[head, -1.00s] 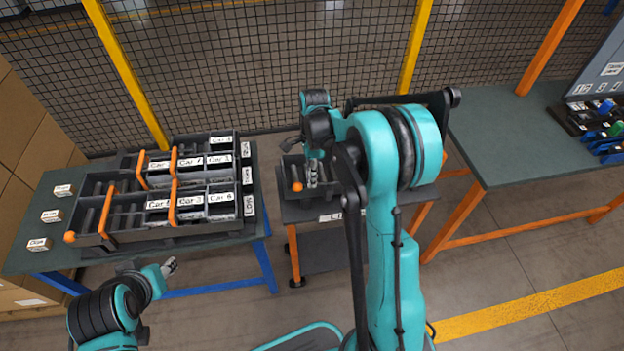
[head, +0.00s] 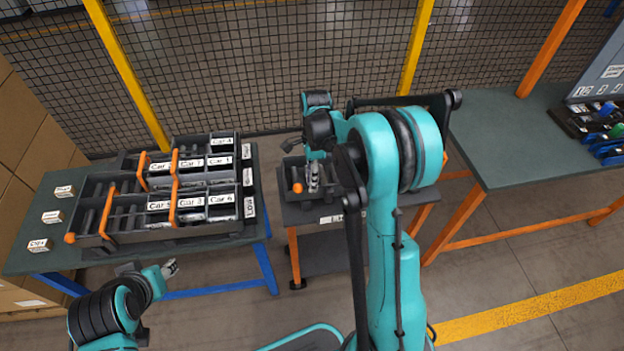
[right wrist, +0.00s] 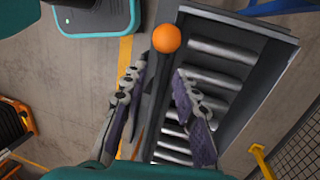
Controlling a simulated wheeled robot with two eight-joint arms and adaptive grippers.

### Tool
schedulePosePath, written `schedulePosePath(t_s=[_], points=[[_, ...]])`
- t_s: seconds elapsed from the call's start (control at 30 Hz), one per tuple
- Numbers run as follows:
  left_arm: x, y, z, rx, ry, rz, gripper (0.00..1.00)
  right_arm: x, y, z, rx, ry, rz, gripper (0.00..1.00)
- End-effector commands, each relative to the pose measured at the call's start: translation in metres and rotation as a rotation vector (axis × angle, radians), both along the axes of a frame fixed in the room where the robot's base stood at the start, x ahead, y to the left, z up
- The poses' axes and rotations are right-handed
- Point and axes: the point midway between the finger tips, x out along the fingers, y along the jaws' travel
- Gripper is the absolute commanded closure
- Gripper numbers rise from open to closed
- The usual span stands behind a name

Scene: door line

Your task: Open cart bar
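The cart (head: 335,215) stands in the middle of the head view, between the two tables. Its bar shows as a dark strip ending in an orange ball knob (head: 297,187); the knob also shows in the right wrist view (right wrist: 166,38). My right gripper (head: 313,188) is over the cart top, just right of the knob. In the right wrist view its fingers (right wrist: 160,110) are spread, with the dark bar and part of the rollers seen between them. Contact with the bar cannot be told. My left gripper (head: 170,268) hangs in front of the left table, away from the cart.
The left table (head: 35,262) carries a dark rack (head: 95,238) with labelled lanes and orange bars, plus small white labels. The right table (head: 500,150) holds blue and green parts. A mesh fence (head: 270,60) stands behind. Metal rollers (right wrist: 215,80) line the cart top.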

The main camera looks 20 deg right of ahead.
Motion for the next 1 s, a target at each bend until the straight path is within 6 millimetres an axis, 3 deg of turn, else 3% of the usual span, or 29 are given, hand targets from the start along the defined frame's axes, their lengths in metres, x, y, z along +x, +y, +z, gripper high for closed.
schedulePosePath(t_s=[0.17, 0.4, 0.6, 1.0], points=[[0.0, 0.0, 0.0, 0.0, 0.0, 0.0, 0.6, 0.004, -0.003, 0.021, 0.0, 0.0, 0.0, 0.71], [0.0, 0.0, 0.0, 0.0, 0.0, 0.0, 0.6, 0.013, -0.009, 0.073, 0.0, 0.0, -0.001, 0.71], [0.0, 0.0, 0.0, 0.0, 0.0, 0.0, 0.6, 0.018, -0.013, 0.104, 0.0, 0.0, -0.001, 0.71], [0.0, 0.0, 0.0, 0.0, 0.0, 0.0, 0.6, 0.021, -0.014, 0.116, 0.0, 0.0, 0.0, 0.71]])
